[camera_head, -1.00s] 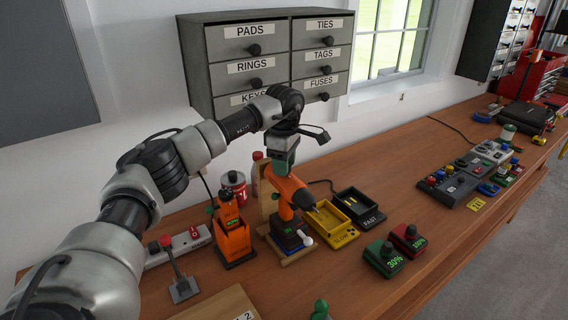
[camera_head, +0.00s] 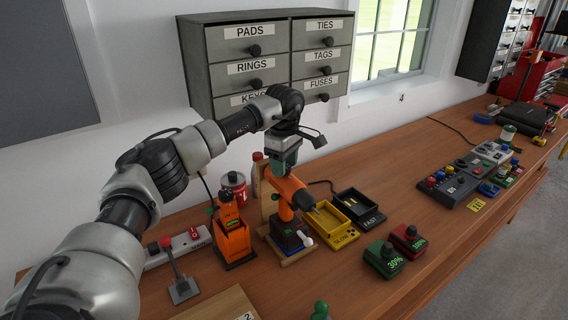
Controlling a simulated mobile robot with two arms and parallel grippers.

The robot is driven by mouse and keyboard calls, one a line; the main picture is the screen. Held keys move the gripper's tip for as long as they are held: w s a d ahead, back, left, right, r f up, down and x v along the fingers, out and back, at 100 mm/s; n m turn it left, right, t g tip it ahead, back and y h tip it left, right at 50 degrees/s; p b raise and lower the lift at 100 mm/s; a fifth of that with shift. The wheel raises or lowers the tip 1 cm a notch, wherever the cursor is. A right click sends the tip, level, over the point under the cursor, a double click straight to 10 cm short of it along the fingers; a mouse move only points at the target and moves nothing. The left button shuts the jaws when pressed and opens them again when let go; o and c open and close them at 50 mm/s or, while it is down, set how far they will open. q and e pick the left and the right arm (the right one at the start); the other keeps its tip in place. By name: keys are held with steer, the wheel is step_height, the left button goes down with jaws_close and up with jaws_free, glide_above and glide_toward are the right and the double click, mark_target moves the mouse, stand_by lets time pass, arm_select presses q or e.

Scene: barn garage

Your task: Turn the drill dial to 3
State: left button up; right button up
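The orange drill (camera_head: 289,190) stands on a wooden stand on the bench, its bit pointing right over the yellow tray. Its dark base (camera_head: 290,236) carries a small white knob. The dial's number is too small to read. My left arm reaches in from the left, and my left gripper (camera_head: 284,160) is over the drill's rear top, seeming to touch it. Its fingers are mostly hidden, so I cannot tell if they are open or shut. My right gripper is out of view.
An orange holder (camera_head: 232,242) stands left of the drill. A yellow SLOW tray (camera_head: 334,226) and a black FAST tray (camera_head: 362,207) lie to the right. Green (camera_head: 384,260) and red (camera_head: 409,239) boxes with "30%" displays sit in front. A drawer cabinet (camera_head: 265,60) hangs behind.

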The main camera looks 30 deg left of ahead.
arm_select(q)
steer(key=shift+o, duration=1.4)
steer(key=shift+r, duration=0.4)
step_height(320, 180, up, 10)
steer(key=b, duration=0.3)
